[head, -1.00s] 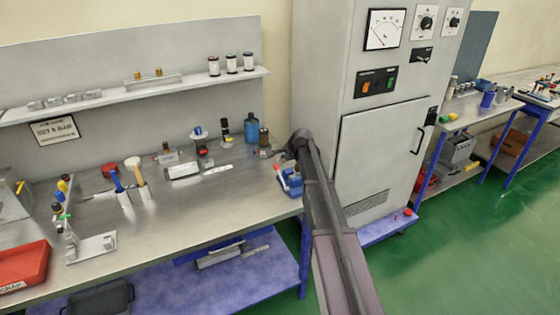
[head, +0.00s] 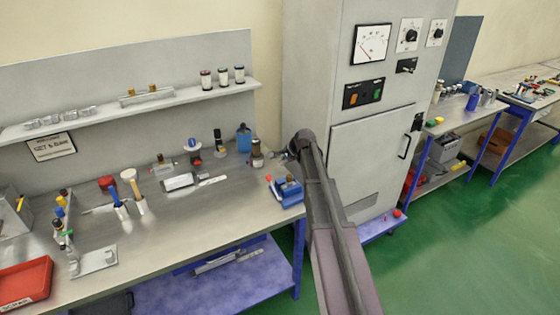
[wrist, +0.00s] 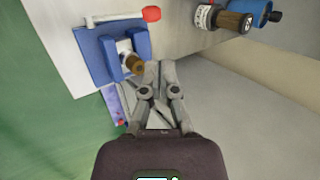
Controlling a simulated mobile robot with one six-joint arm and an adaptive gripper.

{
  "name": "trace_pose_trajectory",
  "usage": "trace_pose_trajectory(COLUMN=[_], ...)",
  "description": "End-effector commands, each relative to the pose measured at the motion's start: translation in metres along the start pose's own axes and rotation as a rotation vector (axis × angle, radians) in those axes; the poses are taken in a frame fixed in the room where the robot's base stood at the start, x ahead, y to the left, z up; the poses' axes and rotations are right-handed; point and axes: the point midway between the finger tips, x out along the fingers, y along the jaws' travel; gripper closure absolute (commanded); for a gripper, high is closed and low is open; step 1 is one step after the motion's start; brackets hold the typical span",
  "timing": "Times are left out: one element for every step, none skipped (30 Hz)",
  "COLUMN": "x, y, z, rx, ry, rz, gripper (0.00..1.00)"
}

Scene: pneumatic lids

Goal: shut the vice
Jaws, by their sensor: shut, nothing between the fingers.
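The blue vice (head: 287,192) stands at the right end of the steel workbench (head: 215,225), with a red knob at its left side. In the wrist view the vice (wrist: 108,57) is at the upper left, with a red-ended handle (wrist: 151,14). A pale block and a brown round piece (wrist: 134,64) show at its blue jaws; I cannot tell how wide the jaw gap is. My gripper (wrist: 160,66) is shut and empty, its fingertips just right of the brown piece; contact is unclear. In the head view my gripper is mostly hidden behind my arm.
A grey cabinet (head: 375,150) with dials stands right of the bench. A dark-capped bottle (head: 257,154) and a blue bottle (head: 243,138) stand behind the vice. A red tray (head: 24,283) and several tools occupy the bench's left part. Green floor is open at right.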

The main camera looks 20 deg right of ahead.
Motion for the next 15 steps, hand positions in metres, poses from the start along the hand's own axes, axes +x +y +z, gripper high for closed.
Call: trace_pose_trajectory(x=[-0.007, -0.0088, -0.0108, -0.0121, -0.0132, -0.0144, -0.0151, -0.0156, -0.0161, -0.0163, -0.0164, -0.0165, -0.0164, -0.0163, -0.0163], y=[-0.0017, -0.0017, -0.0018, -0.0018, -0.0019, -0.0018, -0.0018, -0.0018, -0.0017, -0.0017, -0.0016, -0.0015, -0.0015, -0.0014, -0.0014], z=[0.0007, 0.0006, 0.0006, 0.0005, 0.0004, 0.0004, 0.0003, 0.0002, 0.0001, 0.0001, 0.0, -0.0001, -0.0001, -0.0001, -0.0001], rx=[0.0, 0.0, 0.0, 0.0, 0.001, 0.001, 0.0, 0.0, 0.0, 0.0, 0.0, 0.0, 0.0, 0.0, 0.0], ry=[0.0, 0.0, 0.0, 0.0, 0.0, 0.0, 0.0, 0.0, 0.0, 0.0, 0.0, 0.0, 0.0, 0.0, 0.0], rz=[0.0, 0.0, 0.0, 0.0, 0.0, 0.0, 0.0, 0.0, 0.0, 0.0, 0.0, 0.0, 0.0, 0.0, 0.0], gripper=[1.0, 1.0, 1.0, 1.0, 1.0, 1.0, 1.0, 1.0, 1.0, 1.0, 1.0, 1.0, 1.0, 1.0, 1.0])
